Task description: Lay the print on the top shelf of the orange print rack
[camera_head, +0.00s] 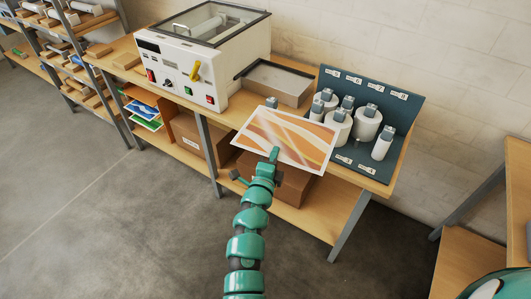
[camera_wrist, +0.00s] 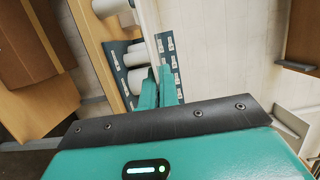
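The print (camera_head: 286,137) is a sheet with orange and brown wavy bands and a white border. It is held out over the front of the workbench. My gripper (camera_head: 273,155) is at the print's near edge and is shut on it. In the wrist view, my teal fingers (camera_wrist: 159,92) are close together, with the print (camera_wrist: 151,42) seen nearly edge-on as a pale strip. At the left, an orange-edged rack holding blue and green prints (camera_head: 147,113) stands on the shelf under the bench; its top shelf is partly hidden and unclear.
A white laminator (camera_head: 190,75) with a yellow handle stands on the bench (camera_head: 235,108). A grey tray (camera_head: 275,82) and a blue-grey numbered board (camera_head: 400,105) with white cylinders are to its right. Cardboard boxes sit on the lower shelf. The floor (camera_head: 100,210) at left is clear.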

